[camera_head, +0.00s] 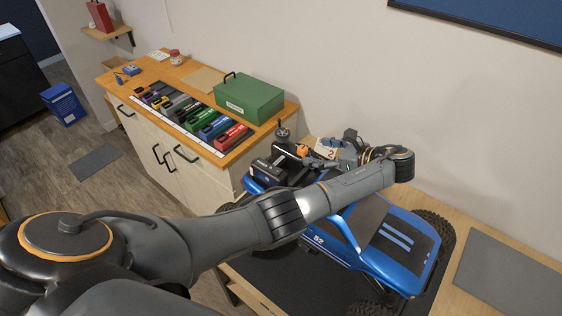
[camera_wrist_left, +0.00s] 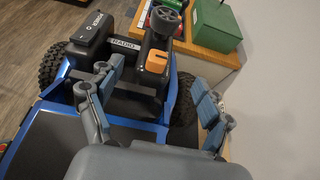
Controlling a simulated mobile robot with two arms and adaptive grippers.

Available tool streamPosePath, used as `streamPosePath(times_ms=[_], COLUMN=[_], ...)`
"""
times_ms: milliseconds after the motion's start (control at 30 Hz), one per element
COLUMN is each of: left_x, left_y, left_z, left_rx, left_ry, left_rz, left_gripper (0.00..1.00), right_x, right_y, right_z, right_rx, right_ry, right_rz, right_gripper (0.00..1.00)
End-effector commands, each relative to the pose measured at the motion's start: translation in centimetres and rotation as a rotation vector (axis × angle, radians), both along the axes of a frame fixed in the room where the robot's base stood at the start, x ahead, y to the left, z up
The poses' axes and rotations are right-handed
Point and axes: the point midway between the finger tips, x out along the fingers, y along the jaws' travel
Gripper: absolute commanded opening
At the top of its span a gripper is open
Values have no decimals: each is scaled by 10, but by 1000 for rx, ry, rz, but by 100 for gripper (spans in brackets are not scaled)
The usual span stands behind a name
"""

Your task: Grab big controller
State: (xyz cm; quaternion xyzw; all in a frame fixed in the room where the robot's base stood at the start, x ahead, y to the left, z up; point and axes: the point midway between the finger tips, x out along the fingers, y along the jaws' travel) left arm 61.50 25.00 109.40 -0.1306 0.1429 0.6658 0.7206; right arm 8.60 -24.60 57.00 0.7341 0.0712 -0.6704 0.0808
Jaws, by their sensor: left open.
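The big controller is black with a round wheel on top and an orange part on its grip. In the left wrist view the controller (camera_wrist_left: 153,62) stands upright at the rear of the blue RC crawler (camera_wrist_left: 60,125), by a RADIO label. In the head view the controller (camera_head: 284,147) shows behind my left arm, partly hidden, and the crawler (camera_head: 400,240) sits below the arm. My left gripper (camera_wrist_left: 158,82) is open, its fingers spread on either side of the controller's lower part; whether they touch it is unclear. In the head view the gripper (camera_head: 338,148) is beside the controller. My right gripper is not in view.
A black box marked POWER (camera_wrist_left: 88,36) sits left of the controller. A wooden cabinet (camera_head: 195,170) with a green case (camera_head: 248,98) and several coloured boxes stands behind. A wall is close on the right. A grey mat (camera_head: 510,275) lies bare at the right.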

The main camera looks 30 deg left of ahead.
Motion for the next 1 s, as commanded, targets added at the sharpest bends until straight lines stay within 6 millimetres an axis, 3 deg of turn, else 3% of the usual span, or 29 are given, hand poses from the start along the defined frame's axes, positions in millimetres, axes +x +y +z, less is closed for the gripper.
streamPosePath(times_ms=[167, 433, 600, 933, 1000], left_x=[1, 0, 1, 2, 2], left_y=[23, 47, 69, 75, 75], left_z=[-7, -14, -25, -30, -30], left_rx=[1, 2, 1, 0, 0], left_ry=[0, 3, 0, -2, -2], left_rz=[2, 4, 3, 2, 2], left_gripper=[79, 79, 79, 79, 65], right_x=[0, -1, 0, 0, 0], right_y=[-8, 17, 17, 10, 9], right_z=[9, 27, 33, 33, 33], right_rx=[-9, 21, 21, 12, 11], right_ry=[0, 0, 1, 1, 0], right_rz=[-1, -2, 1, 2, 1], right_gripper=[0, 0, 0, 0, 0])
